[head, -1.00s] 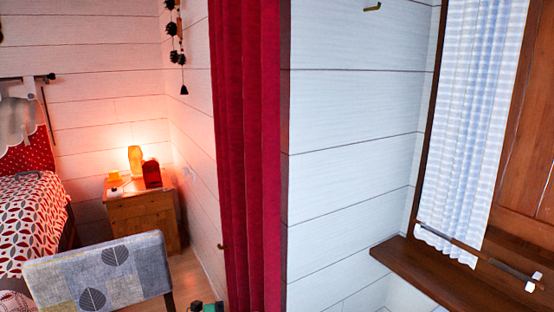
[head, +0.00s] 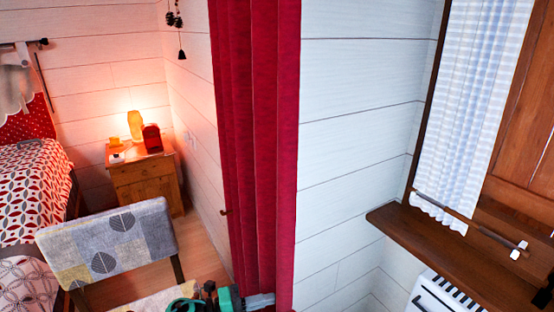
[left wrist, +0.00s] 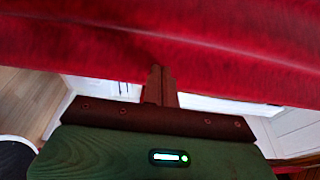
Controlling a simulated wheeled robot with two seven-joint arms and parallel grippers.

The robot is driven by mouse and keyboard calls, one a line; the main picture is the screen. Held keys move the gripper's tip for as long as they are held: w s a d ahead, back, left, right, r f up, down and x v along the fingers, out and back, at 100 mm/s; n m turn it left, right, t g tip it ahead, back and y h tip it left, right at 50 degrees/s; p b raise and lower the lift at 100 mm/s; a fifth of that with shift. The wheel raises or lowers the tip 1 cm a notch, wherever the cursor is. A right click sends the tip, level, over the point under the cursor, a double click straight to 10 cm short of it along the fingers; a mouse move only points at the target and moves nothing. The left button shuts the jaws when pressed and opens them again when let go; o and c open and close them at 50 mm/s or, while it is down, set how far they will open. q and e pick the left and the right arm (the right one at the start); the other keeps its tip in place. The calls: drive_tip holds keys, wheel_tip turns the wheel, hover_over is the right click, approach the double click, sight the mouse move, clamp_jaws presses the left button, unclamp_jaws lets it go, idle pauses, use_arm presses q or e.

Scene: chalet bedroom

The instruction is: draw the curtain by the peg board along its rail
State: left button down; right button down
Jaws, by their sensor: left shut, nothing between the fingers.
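The red curtain (head: 258,150) hangs in tall vertical folds down the middle of the head view. It fills the upper part of the left wrist view (left wrist: 110,40). Its rail is out of view, and I see no peg board. My left gripper (left wrist: 160,70) is shut and empty, its fingertips close to the curtain; I cannot tell if they touch. In the head view the green body of my left gripper (head: 230,297) shows low, at the curtain's left edge. My right gripper is not in view.
A grey chair (head: 105,245) with leaf prints stands at lower left, before a bed (head: 30,190) and a wooden nightstand (head: 145,185). A wooden ledge (head: 440,250) and a white slotted unit (head: 435,295) are at right. White wall (head: 355,130) lies bare right of the curtain.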

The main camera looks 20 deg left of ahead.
use_arm(q)
drive_tip(key=shift+s+d+p, duration=0.95)
drive_tip(key=shift+s+d, duration=0.7)
drive_tip(key=shift+d, duration=0.25)
drive_tip(key=shift+s+d+r+p, duration=0.1)
drive_tip(key=shift+s+d+p, duration=0.5)
drive_tip(key=shift+s+d, duration=0.25)
drive_tip(key=s+d+p, duration=0.3)
drive_tip(key=s+d, duration=0.3)
drive_tip(key=d, duration=0.1)
drive_tip(key=shift+d, duration=0.2)
drive_tip(key=shift+s+d, duration=0.1)
